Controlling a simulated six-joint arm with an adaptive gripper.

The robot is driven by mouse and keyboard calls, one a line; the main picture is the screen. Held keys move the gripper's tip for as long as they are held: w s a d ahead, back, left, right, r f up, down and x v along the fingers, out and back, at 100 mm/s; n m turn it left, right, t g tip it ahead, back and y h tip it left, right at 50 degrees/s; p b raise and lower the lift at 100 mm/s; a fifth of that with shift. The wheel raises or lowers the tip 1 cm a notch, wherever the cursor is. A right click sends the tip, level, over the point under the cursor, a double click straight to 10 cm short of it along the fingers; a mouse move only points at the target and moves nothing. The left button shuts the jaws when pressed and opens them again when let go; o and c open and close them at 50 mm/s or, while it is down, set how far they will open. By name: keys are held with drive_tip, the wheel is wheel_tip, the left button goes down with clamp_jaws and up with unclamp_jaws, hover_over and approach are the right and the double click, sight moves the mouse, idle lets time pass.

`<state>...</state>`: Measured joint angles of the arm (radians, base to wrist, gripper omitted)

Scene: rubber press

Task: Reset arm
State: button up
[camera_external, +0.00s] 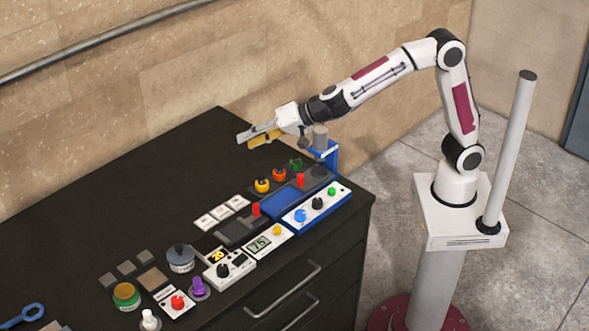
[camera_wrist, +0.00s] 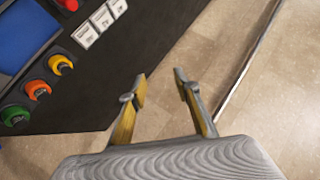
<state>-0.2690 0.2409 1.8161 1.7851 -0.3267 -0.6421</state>
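The blue panel also shows at the upper left of the wrist view (camera_wrist: 24,36). My gripper is apart from the things on the table.
Yellow, orange and green round items (camera_external: 279,174) stand near the press. White cards (camera_external: 222,213), a control box with knobs (camera_external: 316,207), a timer (camera_external: 261,244) and jars (camera_external: 126,296) fill the front. The table's back left is clear. A wall (camera_external: 150,100) stands behind.

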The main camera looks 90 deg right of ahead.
drive_tip(key=s+a+n+g+y, duration=0.25)
drive_tip(key=s+a+n, duration=0.2)
drive_tip(key=s, duration=0.55)
drive_tip(key=s+a+n+g+y, duration=0.1)
drive_tip(key=s+a+n+y, duration=0.3)
drive_tip(key=s, duration=0.5)
drive_tip(key=s+d+f+n+g+h, duration=0.1)
drive_tip(key=s+d+f+n+h, duration=0.1)
drive_tip(key=s+d, duration=0.7)
drive_tip(key=s+d+f+n+g+h, duration=0.1)
drive_tip(key=s+d+f+g+h, duration=0.1)
drive_tip(key=s+d, duration=0.7)
drive_tip(key=s+f+h, duration=0.1)
drive_tip(key=s+f, duration=0.1)
drive_tip(key=s, duration=0.4)
drive_tip(key=shift+s+n, duration=0.3)
drive_tip(key=shift+n, duration=0.05)
